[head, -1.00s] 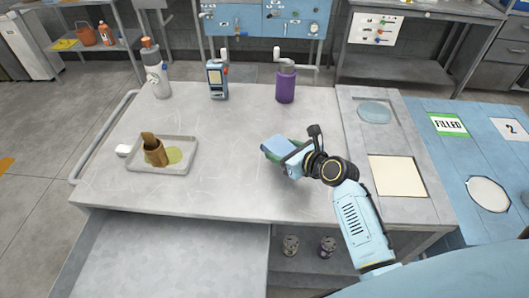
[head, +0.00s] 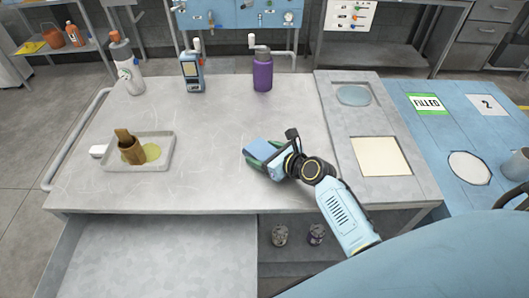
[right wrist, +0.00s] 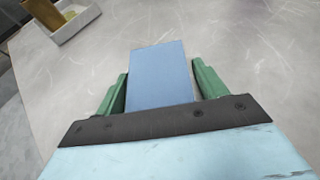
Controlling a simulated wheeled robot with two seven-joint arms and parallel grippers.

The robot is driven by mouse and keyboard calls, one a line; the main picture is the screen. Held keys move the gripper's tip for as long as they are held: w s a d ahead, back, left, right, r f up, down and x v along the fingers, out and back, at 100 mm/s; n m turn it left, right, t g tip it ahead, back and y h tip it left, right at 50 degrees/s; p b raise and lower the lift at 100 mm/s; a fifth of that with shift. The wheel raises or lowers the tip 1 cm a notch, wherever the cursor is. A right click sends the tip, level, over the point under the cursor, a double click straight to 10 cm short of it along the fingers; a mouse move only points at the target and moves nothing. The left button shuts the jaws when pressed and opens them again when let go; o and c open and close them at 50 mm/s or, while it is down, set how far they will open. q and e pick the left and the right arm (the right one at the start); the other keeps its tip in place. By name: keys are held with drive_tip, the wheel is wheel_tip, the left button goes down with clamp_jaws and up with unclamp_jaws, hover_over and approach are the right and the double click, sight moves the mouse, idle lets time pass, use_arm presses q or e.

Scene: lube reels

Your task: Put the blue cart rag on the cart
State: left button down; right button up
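The blue cart rag (head: 260,148) is a flat blue block between the green fingers of my right gripper (head: 263,157), over the middle right of the grey worktop (head: 215,120). In the right wrist view the rag (right wrist: 160,75) fills most of the space between the two fingers (right wrist: 160,87). The gripper looks shut on it; a thin gap by the fingertips may be perspective. I cannot tell whether the rag touches the worktop. The worktop has a rail handle at its left end and an open drawer below. My left gripper is out of view.
A white bottle (head: 130,75), a blue meter (head: 192,75) and a purple bottle (head: 262,72) line the back. A pale square pad (head: 380,157) and a blue table (head: 440,135) are at right.

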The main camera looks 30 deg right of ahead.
drive_tip(key=shift+o, duration=0.8)
drive_tip(key=shift+r, duration=0.25)
drive_tip(key=p+v, duration=0.2)
drive_tip(key=v, duration=1)
drive_tip(key=shift+f, duration=0.1)
drive_tip(key=shift+s+f, duration=0.1)
